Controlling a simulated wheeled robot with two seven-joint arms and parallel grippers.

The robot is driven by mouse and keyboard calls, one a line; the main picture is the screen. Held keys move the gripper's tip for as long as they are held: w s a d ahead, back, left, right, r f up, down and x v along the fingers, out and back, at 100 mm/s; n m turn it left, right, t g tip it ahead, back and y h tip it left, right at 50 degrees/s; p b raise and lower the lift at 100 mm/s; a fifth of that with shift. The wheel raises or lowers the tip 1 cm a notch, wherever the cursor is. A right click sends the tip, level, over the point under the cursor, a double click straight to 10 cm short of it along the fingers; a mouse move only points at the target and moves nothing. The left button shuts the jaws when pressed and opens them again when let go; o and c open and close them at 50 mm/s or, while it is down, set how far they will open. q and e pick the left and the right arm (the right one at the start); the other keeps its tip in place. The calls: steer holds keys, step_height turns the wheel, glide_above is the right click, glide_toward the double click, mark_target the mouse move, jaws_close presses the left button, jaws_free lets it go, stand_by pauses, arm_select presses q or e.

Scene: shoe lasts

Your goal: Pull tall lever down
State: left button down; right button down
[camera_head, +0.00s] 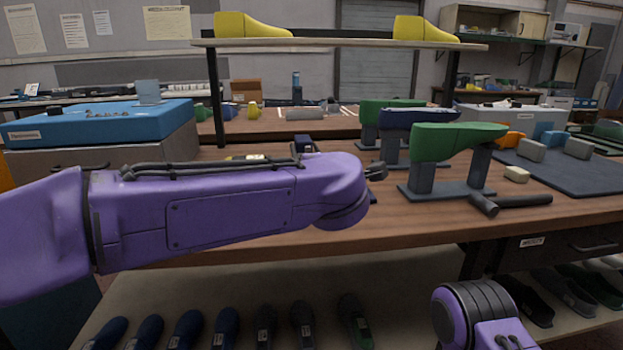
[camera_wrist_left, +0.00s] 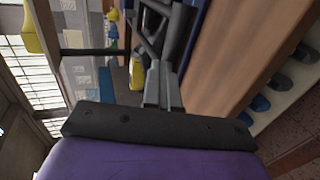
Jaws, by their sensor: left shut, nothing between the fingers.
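No tall lever can be made out in either view; part of the bench is hidden behind my left arm. My left gripper (camera_head: 376,172) shows only as a small dark tip past the purple wrist, above the bench and left of the front green shoe last. In the left wrist view my left gripper (camera_wrist_left: 165,28) is shut and empty, with its dark fingers running up to the top edge. My right arm shows only in part at the lower right of the head view; its gripper is out of view.
A front green last (camera_head: 456,141), a dark blue last (camera_head: 405,117) and a rear green last (camera_head: 376,108) stand on the bench (camera_head: 420,225). A black hammer (camera_head: 507,202) lies in front. A blue box top (camera_head: 100,122) is at left. A shelf (camera_head: 340,43) spans above.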

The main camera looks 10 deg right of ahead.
arm_select(q)
steer(key=shift+s+f, duration=0.1)
steer(key=shift+f, duration=0.55)
step_height(320, 180, up, 6)
steer(key=f+p, duration=0.1)
steer(key=p, duration=0.5)
steer(key=f+b+v, duration=0.1)
steer(key=v, duration=0.9)
steer(key=shift+s+r, duration=0.15)
steer(key=shift+s, duration=0.35)
